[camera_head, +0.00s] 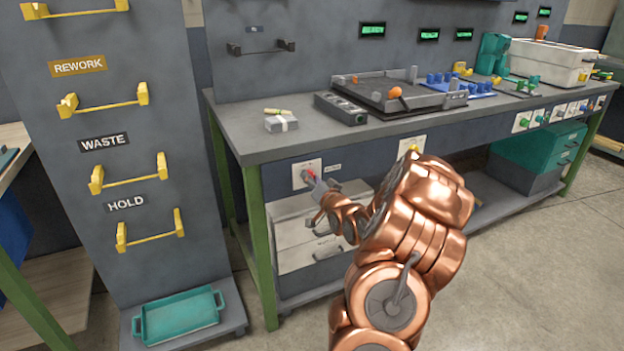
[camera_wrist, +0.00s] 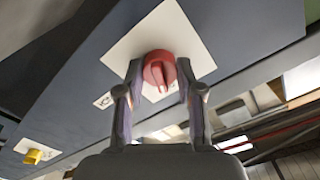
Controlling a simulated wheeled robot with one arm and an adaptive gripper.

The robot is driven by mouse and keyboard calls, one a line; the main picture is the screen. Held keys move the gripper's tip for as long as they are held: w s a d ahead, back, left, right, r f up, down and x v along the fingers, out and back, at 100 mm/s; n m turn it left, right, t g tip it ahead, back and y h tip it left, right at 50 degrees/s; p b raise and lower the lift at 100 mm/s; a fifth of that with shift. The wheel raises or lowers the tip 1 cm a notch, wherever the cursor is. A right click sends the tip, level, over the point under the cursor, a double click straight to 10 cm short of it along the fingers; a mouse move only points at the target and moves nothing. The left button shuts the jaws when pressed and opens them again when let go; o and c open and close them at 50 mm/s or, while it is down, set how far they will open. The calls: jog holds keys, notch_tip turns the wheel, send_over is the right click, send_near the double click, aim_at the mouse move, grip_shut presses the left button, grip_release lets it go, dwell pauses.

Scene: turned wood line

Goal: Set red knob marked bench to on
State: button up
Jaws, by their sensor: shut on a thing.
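The red knob (camera_wrist: 159,71) sits on a white square plate (camera_wrist: 190,42) on the bench's front apron, and it fills the middle of the wrist view. My gripper (camera_wrist: 158,92) has a finger on each side of the knob and is shut on it. The knob's pale pointer line faces the lower part of the wrist view. In the head view the red knob (camera_head: 311,175) is small and partly covered by my gripper (camera_head: 317,184). A small label (camera_head: 334,167) stands to the right of the plate; I cannot read it.
A yellow knob (camera_head: 414,148) on its own plate is to the right, also in the wrist view (camera_wrist: 33,156). A green bench leg (camera_head: 260,240) is to the left. Several more knobs line the apron at far right.

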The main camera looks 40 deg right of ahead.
jog(key=o, duration=1.1)
jog(key=shift+o, duration=0.2)
jog(key=shift+s, duration=0.1)
jog(key=v, duration=1.1)
jog(key=shift+s+a, duration=0.15)
jog(key=shift+s, duration=0.2)
